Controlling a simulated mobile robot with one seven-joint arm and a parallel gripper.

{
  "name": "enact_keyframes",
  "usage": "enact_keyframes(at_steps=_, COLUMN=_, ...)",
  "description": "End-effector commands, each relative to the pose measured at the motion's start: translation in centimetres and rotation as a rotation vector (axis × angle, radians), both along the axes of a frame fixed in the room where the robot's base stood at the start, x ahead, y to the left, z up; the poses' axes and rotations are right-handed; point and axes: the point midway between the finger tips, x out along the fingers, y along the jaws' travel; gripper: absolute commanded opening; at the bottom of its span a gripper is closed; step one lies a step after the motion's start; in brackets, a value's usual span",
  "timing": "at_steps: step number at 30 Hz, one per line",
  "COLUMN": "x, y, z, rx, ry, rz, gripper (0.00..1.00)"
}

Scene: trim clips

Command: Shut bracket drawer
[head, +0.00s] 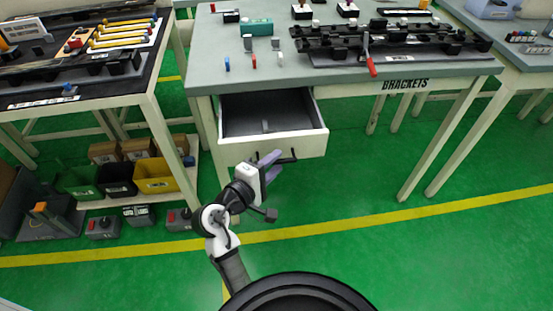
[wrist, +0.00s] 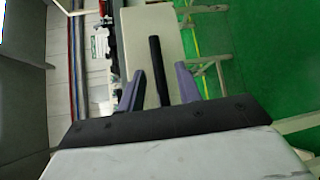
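The bracket drawer (head: 310,143) is pulled out under the grey bench marked BRACKETS. Its cream front carries a black bar handle (head: 287,158). The drawer's inside is dark grey, with a small grey piece (head: 265,126) in it. My gripper (head: 270,163) is at the drawer front, by the left part of the handle. In the wrist view, the two purple fingers of my gripper (wrist: 160,78) are apart. The black handle (wrist: 154,52) shows between them, with a gap on each side. The cream drawer front (wrist: 168,22) lies beyond. I cannot tell whether the fingers touch the front.
The bench top (head: 330,80) holds black bracket parts, a teal box (head: 255,27) and a red-handled clamp (head: 370,62). On the left, a shelf holds a yellow bin (head: 155,178) and other bins. Green floor is clear to the right of the drawer.

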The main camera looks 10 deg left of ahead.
Motion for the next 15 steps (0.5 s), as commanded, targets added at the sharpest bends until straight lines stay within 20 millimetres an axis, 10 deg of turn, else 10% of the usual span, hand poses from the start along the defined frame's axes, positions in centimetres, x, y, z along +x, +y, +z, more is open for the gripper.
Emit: enact_keyframes(at_steps=15, x=1.32, y=-0.63, z=-0.20, rx=0.001, ry=0.000, rz=0.001, gripper=0.29)
